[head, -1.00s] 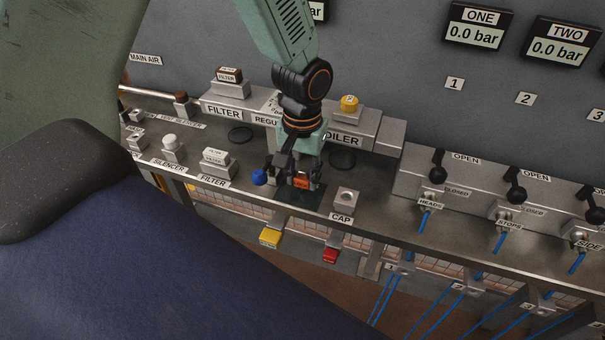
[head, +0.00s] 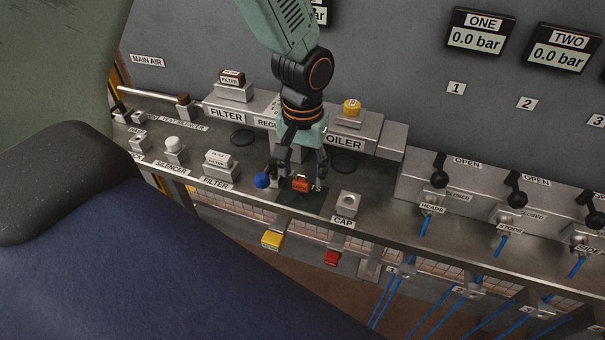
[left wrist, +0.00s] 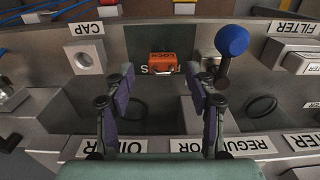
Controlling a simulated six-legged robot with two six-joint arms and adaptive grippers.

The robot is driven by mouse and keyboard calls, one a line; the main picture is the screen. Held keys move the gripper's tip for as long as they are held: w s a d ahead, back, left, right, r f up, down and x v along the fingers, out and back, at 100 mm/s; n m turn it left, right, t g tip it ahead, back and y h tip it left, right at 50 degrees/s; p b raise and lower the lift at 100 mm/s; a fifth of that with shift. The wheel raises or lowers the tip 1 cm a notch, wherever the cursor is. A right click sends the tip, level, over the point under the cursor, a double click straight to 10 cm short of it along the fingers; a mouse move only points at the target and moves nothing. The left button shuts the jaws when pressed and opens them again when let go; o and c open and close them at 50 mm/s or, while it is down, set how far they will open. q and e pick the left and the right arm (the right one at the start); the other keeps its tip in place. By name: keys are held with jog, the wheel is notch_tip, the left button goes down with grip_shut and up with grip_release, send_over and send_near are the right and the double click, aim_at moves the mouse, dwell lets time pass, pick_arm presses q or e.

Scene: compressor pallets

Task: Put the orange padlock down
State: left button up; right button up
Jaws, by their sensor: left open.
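The orange padlock (head: 300,184) sits on a dark green mat (head: 304,203) on the bench ledge. In the left wrist view the padlock (left wrist: 163,64) lies beyond my fingertips, its lettering upside down, partly covering a label on the mat. My left gripper (head: 297,173) is open above and just behind the padlock. In the left wrist view its two fingers (left wrist: 163,77) stand apart on either side of the padlock with clear gaps, and nothing is between them. My right gripper does not show.
A blue ball-topped lever (head: 262,180) stands close to the left of the mat, near one finger. A grey block labelled CAP (head: 347,204) stands to the right. Filter and oiler blocks line the back of the ledge. Black-knobbed valves (head: 439,179) stand farther right.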

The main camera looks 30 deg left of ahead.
aim_at(302, 175)
pick_arm(q)
notch_tip(302, 175, up, 8)
jog(key=p, duration=0.2)
jog(key=s+d+f+m, duration=0.15)
jog(key=s+f, duration=0.25)
jog(key=f, duration=0.4)
jog(key=s+d+f+n, duration=0.1)
jog(key=s+d+f, duration=0.1)
jog(key=s+f, duration=0.4)
jog(key=s+f+m, duration=0.1)
jog(key=s+f, duration=0.9)
jog(key=s, duration=0.4)
jog(key=shift+s+d+m, duration=0.35)
